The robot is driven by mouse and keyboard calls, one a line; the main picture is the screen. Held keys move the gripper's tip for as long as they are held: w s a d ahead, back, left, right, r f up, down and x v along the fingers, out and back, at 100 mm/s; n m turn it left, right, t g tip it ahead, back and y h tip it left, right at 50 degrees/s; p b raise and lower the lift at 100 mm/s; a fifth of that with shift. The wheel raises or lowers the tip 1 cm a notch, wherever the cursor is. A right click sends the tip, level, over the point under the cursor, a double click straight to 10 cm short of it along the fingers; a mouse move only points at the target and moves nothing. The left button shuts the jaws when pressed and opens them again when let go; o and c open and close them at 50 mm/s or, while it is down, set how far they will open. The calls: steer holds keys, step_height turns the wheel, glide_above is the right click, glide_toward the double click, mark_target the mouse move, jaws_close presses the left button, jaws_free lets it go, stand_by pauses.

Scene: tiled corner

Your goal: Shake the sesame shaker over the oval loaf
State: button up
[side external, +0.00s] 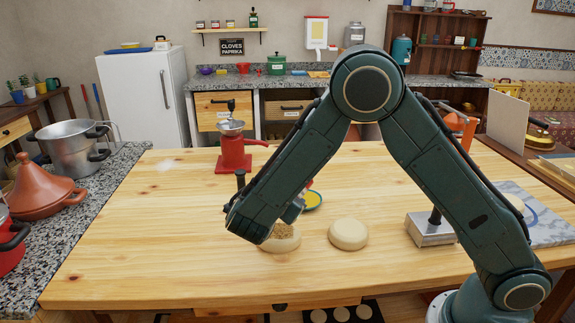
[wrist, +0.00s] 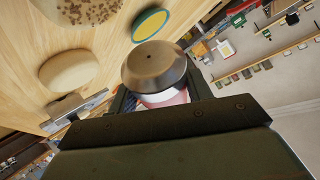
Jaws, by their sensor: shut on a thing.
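A pale loaf with brown seeds on top (side external: 284,243) lies on the wooden table, partly hidden by my arm; it also shows at the top edge of the wrist view (wrist: 88,10). A plain pale loaf (side external: 348,234) lies to its right and shows in the wrist view (wrist: 72,70). I cannot tell for sure which is the oval one. My gripper (side external: 297,208) is just above and beside the seeded loaf. In the wrist view it is shut on the shaker (wrist: 155,68), which has a domed brownish metal cap and a pinkish body. In the side view the shaker is mostly hidden.
A yellow dish with a blue-green rim (side external: 313,200) lies behind my gripper. A red grinder (side external: 234,150) stands behind to the left. A metal box with a dark handle (side external: 430,230) is at the right, near my arm. The table's left part is clear.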

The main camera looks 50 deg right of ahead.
steer(key=shift+r, duration=1.05)
steer(key=shift+f, duration=2.05)
steer(key=shift+r, duration=0.2)
steer(key=shift+r, duration=1.85)
